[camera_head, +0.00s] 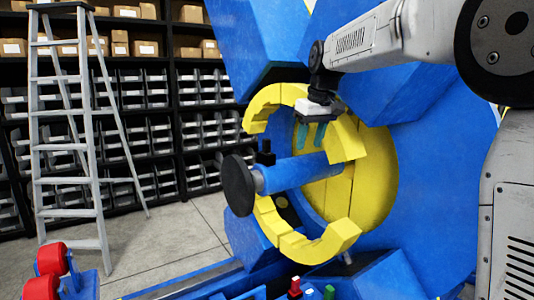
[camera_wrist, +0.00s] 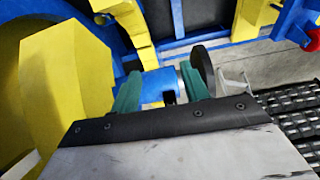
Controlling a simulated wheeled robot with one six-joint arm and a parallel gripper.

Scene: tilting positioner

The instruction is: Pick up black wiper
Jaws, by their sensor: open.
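The small black wiper (camera_head: 265,154) stands on top of the blue horizontal shaft (camera_head: 298,172), near its left end. My gripper (camera_head: 311,138) is open and empty, with its two green fingers pointing down above the shaft, to the right of the wiper and apart from it. In the wrist view my gripper (camera_wrist: 160,78) shows its fingers spread, with the blue shaft between and beyond them. A small dark piece (camera_wrist: 170,97) shows between the fingers there and looks like the wiper, partly hidden by the gripper body.
A yellow segmented ring (camera_head: 345,140) curves around the shaft close to my gripper. A black disc (camera_head: 239,185) caps the shaft. Small red (camera_head: 294,288) and green (camera_head: 329,292) pieces stand below. A ladder (camera_head: 75,130) and shelves are at the left, with open floor before them.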

